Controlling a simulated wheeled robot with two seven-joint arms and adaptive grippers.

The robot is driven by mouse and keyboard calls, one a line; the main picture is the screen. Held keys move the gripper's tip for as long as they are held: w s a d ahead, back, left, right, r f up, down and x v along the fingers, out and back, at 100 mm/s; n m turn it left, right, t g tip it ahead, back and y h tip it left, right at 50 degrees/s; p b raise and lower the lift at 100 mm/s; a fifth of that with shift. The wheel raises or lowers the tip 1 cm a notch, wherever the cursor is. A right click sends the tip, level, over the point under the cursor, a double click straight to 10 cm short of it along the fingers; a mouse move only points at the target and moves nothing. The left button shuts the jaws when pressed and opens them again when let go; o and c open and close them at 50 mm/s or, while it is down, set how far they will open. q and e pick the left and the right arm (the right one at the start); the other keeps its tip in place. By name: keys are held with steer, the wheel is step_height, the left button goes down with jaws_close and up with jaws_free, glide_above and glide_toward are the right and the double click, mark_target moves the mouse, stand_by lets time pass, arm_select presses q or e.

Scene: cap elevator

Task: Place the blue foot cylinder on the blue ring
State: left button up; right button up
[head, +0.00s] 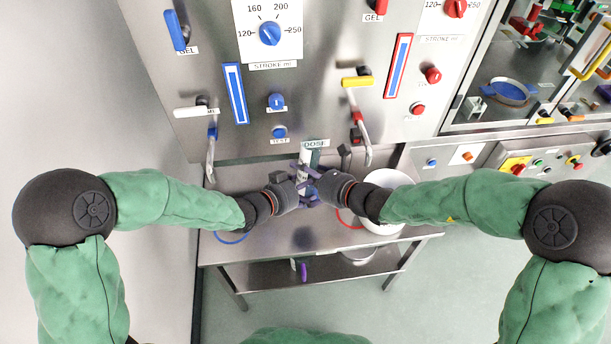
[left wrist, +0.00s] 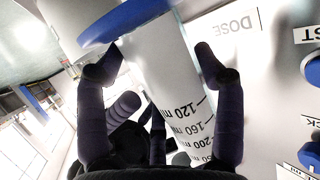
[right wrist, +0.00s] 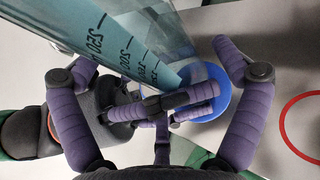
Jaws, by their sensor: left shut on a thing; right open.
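The blue foot cylinder (head: 303,158) is a clear graduated cylinder, near the middle of the head view in front of the panel. My left gripper (head: 298,184) is shut on it; the left wrist view shows its fingers on both sides of the tube (left wrist: 165,75), with the blue foot (left wrist: 125,22) beyond. In the right wrist view the tube looks teal and tilted, above its blue foot (right wrist: 208,92). My right gripper (right wrist: 150,68) is open, its fingers spread around the tube and my left fingers. The blue ring (head: 232,238) lies on the bench at left, partly covered by my left arm.
A red ring (head: 347,220) lies on the bench to the right, beside a white bucket (head: 386,180). Two spouts (head: 211,160) hang from the panel (head: 330,100) over the bench's back. The bench between the rings looks clear.

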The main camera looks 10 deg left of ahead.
steer(key=shift+w+a+f, duration=0.1)
steer(key=shift+w+a, duration=0.05)
steer(key=shift+a, duration=0.05)
steer(key=c, duration=1.3)
arm_select(q)
steer(key=o, duration=1.7)
steer(key=shift+a, duration=0.1)
